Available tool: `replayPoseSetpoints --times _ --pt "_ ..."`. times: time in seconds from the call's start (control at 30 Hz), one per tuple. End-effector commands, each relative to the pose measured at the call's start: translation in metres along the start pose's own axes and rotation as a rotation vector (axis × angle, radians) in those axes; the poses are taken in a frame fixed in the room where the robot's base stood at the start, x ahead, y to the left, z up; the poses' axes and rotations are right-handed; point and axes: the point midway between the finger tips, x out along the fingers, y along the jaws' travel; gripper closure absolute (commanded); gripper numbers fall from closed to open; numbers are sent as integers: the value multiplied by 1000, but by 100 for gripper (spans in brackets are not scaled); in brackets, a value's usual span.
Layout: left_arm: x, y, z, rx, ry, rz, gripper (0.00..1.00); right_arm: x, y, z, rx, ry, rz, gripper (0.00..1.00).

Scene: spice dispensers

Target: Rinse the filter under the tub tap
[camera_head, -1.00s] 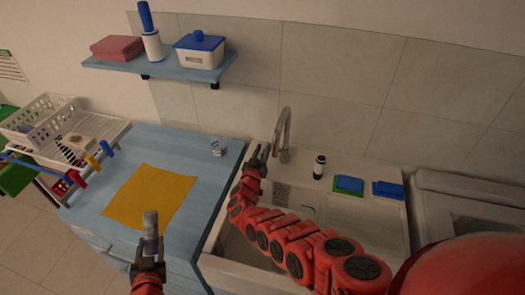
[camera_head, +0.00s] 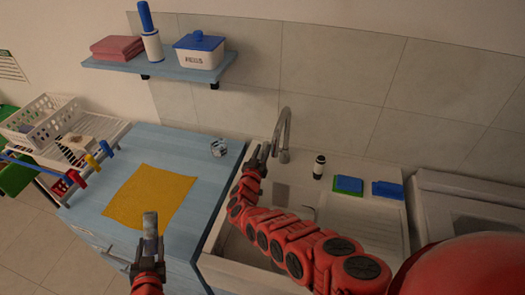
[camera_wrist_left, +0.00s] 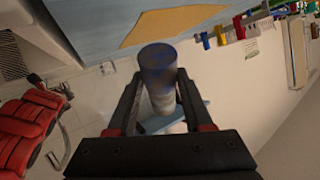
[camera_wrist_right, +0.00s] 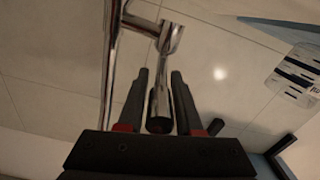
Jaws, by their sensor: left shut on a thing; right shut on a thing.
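My left gripper (camera_head: 149,258) is shut on the filter (camera_head: 150,226), a grey cylinder held upright above the front edge of the blue counter, left of the tub. The filter (camera_wrist_left: 158,75) stands between both fingers in the left wrist view, its surface mottled blue-grey. My right gripper (camera_head: 260,157) is at the tub tap (camera_head: 283,135) behind the white tub (camera_head: 235,268). In the right wrist view its fingers (camera_wrist_right: 160,95) are around the tap's chrome lever (camera_wrist_right: 161,78). My right arm crosses the tub and hides part of its basin. I cannot make out running water.
A yellow cloth (camera_head: 150,195) and a small clear glass (camera_head: 218,148) are on the blue counter (camera_head: 200,170). A shelf (camera_head: 150,68) hangs above. A dish rack (camera_head: 50,125) is at left.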

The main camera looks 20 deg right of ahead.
Motion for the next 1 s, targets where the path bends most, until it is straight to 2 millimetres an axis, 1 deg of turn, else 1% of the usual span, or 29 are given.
replayPoseSetpoints --times 0.17,0.23,0.37,0.53,0.57,0.7,0.73,1.0 --pt "-5 -4 -14 0 1 0 100 2 0 -10 2 -37 -10 100" --pt "-7 -5 -20 0 1 0 100 2 1 -11 0 -61 -15 100" --pt "-7 -4 -19 0 0 0 100 2 1 -5 -1 -79 -16 100" --pt "-7 -4 -18 0 0 0 100 2 1 -5 -1 -78 -16 100" --pt "-7 -4 -18 0 0 0 100 2 1 -5 -1 -78 -16 62" --pt "-7 -4 -18 0 0 0 100 2 1 -5 0 -78 -16 37" --pt "-7 -4 -18 0 0 0 100 2 1 -5 0 -78 -16 36" --pt "-7 -4 -18 0 0 0 100 1 1 -5 0 -78 -16 36"
